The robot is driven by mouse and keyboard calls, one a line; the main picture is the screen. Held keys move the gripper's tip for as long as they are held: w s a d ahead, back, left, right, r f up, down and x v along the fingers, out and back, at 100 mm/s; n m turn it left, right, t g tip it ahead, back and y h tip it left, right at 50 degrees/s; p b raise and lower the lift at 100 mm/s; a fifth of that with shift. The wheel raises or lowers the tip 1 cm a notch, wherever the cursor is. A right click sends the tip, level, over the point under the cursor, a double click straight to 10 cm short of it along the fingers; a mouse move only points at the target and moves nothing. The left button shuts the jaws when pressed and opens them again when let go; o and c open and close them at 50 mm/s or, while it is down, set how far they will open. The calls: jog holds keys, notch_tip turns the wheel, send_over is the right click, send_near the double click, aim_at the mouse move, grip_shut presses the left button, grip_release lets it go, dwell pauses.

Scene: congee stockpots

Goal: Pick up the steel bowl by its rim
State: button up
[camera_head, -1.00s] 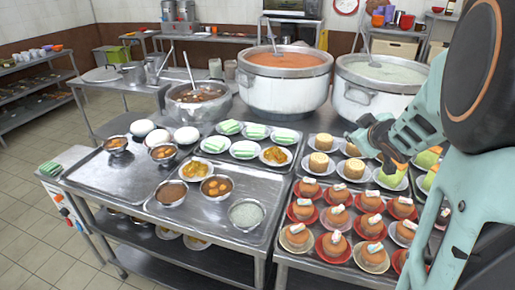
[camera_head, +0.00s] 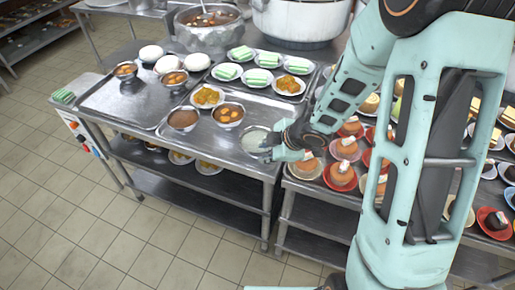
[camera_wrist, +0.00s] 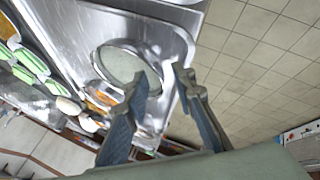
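A steel bowl (camera_head: 253,139) with pale, greyish contents sits upright at the front right corner of the steel tray table. It also shows in the wrist view (camera_wrist: 128,66) near the tray's raised edge. My gripper (camera_head: 268,154) is at the right side of this bowl and partly hides it in the head view. In the wrist view my gripper (camera_wrist: 163,77) is open, with its two fingers apart and nothing held. The left finger overlaps the bowl's rim in the picture, and the right finger is outside the bowl, over the tray edge. I cannot tell whether either finger touches the rim.
Another bowl with orange contents (camera_head: 228,115) and a brown-filled bowl (camera_head: 183,119) stand left of it. Plates with green-and-white items (camera_head: 257,78) are behind. Small cakes on red plates (camera_head: 341,177) fill the table at right. Open tiled floor (camera_head: 150,230) lies in front.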

aim_at(258, 153)
jog(key=b+x, duration=0.1)
jog(key=x, duration=0.4)
jog(key=shift+w+a+b, duration=0.2)
jog(key=shift+a+b, duration=0.05)
jog(key=shift+b, duration=0.15)
grip_shut()
jog(key=shift+r, duration=0.1)
